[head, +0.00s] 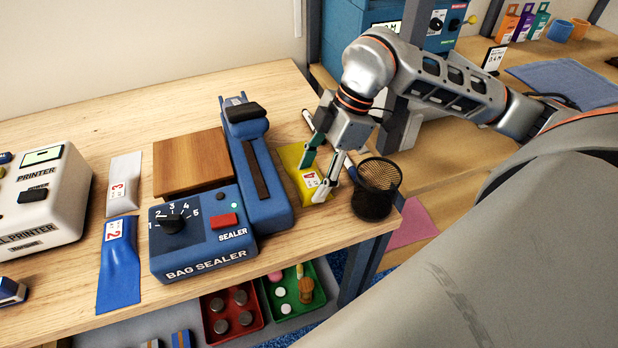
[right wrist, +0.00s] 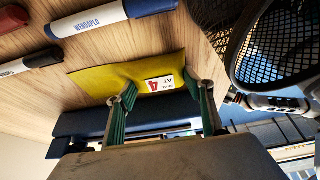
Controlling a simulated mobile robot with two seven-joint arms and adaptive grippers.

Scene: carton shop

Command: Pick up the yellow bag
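The yellow bag (head: 296,163) lies on the wooden table, between the blue bag sealer and a black mesh cup. It carries a white label with red print. In the right wrist view the yellow bag (right wrist: 110,80) spreads across the space ahead of the fingers, its label reading 4. My right gripper (head: 319,172) is over the bag, fingers pointing down. In the right wrist view my right gripper (right wrist: 163,100) has its two green-padded fingers wide apart, with part of the bag between or just beyond them. I cannot tell whether they touch it. My left gripper is not in view.
The bag sealer (head: 200,240) stands close left of the bag, the mesh cup (head: 375,187) close right. Markers (right wrist: 88,22) lie nearby. A blue bag (head: 119,268), a grey bag (head: 123,185) and a printer (head: 45,200) are further left.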

